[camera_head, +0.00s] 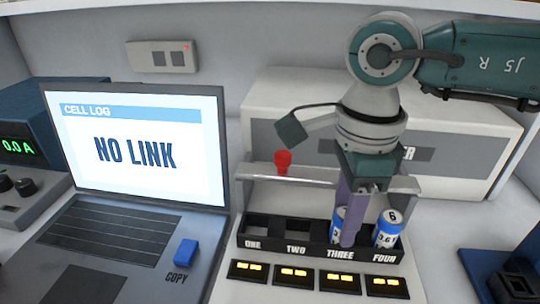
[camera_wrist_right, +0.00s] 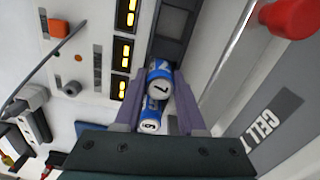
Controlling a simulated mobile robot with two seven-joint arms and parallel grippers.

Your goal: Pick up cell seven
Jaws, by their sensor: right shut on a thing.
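Cell seven (camera_wrist_right: 158,88) is a blue and white cylinder with a 7 on its end, between the purple fingers of my right gripper (camera_wrist_right: 160,85) in the right wrist view. In the head view my right gripper (camera_head: 348,236) points down at slot three of the black rack (camera_head: 300,254), shut on cell seven (camera_head: 337,222). A purple finger hides much of the cell. I cannot tell whether it is clear of the slot floor. Cell six (camera_head: 388,229) stands in slot four, right beside the gripper; it also shows in the wrist view (camera_wrist_right: 151,125). My left gripper is not in view.
Slots one and two look empty. Yellow-lit displays (camera_head: 293,275) line the rack's front. A red knob (camera_head: 283,160) sits on a rail behind the rack. An open laptop (camera_head: 145,150) reading NO LINK stands left. A dark blue holder (camera_head: 497,272) is at the right edge.

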